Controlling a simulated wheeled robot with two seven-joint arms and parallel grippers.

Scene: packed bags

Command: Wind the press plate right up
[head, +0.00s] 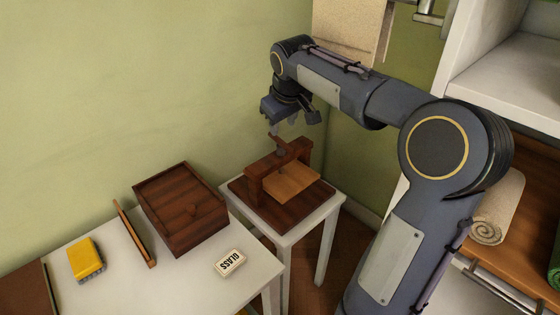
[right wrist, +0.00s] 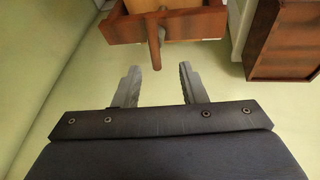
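The wooden press stands on a small white table in the head view. Its dark upright frame (head: 262,178) sits on a dark base board (head: 265,208). A lighter wooden plate (head: 293,184) lies low within the frame; I cannot tell whether it touches the base. A handle bar (head: 279,143) tops the screw above the crossbeam. My right gripper (head: 281,124) hangs just above the handle. In the right wrist view the right gripper (right wrist: 159,70) is open and empty, with the handle (right wrist: 155,42) just beyond its fingertips, in front of the crossbeam (right wrist: 185,24). My left gripper is not in view.
A dark wooden box (head: 182,208) stands left of the press on a white table (head: 185,285), near a yellow sponge or brush (head: 85,259), a thin wooden frame (head: 135,234) and a "GLASS" label block (head: 230,262). Shelves (head: 515,85) with a rolled towel (head: 497,207) are right.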

